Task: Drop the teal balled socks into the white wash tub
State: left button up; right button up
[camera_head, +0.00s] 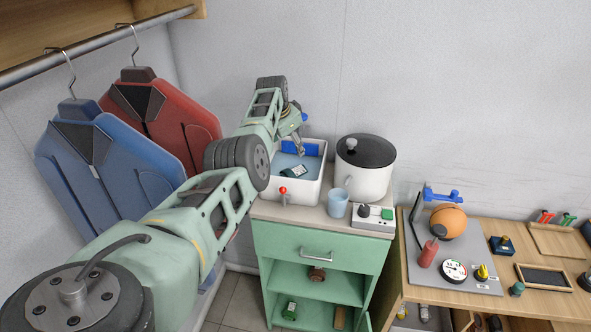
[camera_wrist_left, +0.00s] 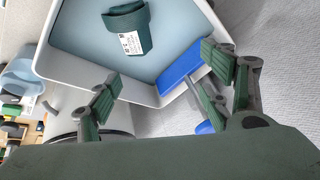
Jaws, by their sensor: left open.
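The white wash tub (camera_head: 310,190) stands on the green cabinet's top and has a pale blue surface inside. A dark teal bundle with a white label, which looks like the balled socks (camera_head: 294,171), lies inside the tub. In the left wrist view the socks (camera_wrist_left: 128,32) lie on the blue surface, apart from the tub's rim (camera_wrist_left: 47,62). My left gripper (camera_head: 301,152) is over the back of the tub. My right gripper does not show.
A blue piece (camera_head: 297,148) is at the tub's back wall. A white pot with a dark lid (camera_head: 366,180), a blue cup (camera_head: 338,205) and a control box (camera_head: 373,217) stand right of the tub. Blue and red jackets (camera_head: 100,165) hang at the left.

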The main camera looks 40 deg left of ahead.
pick_arm(q)
jog(key=v, duration=1.2)
dwell(0.5)
